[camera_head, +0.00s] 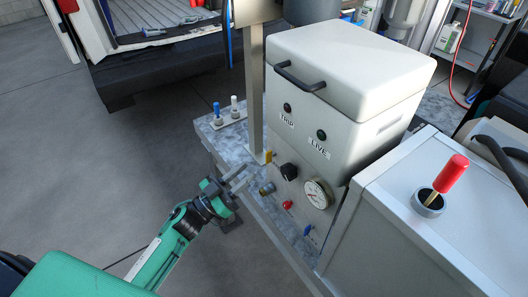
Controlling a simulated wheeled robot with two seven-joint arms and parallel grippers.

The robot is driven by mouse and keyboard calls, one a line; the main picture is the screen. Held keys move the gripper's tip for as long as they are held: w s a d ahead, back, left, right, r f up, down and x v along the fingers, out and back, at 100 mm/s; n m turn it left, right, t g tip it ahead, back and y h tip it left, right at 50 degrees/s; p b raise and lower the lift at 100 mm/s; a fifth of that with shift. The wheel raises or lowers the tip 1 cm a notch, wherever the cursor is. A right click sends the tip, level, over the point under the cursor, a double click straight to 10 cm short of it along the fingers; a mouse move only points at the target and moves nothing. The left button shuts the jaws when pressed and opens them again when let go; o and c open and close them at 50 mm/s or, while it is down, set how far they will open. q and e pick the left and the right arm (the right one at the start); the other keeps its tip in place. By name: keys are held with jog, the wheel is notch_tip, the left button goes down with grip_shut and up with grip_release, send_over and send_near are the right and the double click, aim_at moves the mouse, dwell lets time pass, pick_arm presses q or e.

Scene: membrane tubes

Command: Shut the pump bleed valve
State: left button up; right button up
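The panel carries a yellow handle (267,157), a black knob (289,171), a brass-coloured fitting (267,188), a small red knob (287,205), a round gauge (317,194) and a blue lever (308,230). No label I can read marks any of these as the bleed valve. My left gripper (240,179) is just left of the panel, near the brass fitting. Its grey fingers look apart, with nothing seen between them. My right gripper is out of view.
A white housing (347,70) with a black handle and TRIP and LIVE labels rises above the panel. A red-handled tool (450,175) stands in a holder at right. The floor at left is clear.

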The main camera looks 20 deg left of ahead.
aim_at(266, 156)
pick_arm(q)
jog(key=p+x, duration=0.1)
jog(key=x, duration=0.5)
jog(key=shift+w+r+p, duration=0.1)
jog(key=shift+w+p, duration=0.05)
jog(key=shift+p, duration=0.2)
jog(key=shift+w+d+r, duration=0.15)
jog(key=shift+w+d, duration=0.25)
jog(key=shift+w, duration=0.05)
jog(key=shift+c, duration=0.5)
grip_shut()
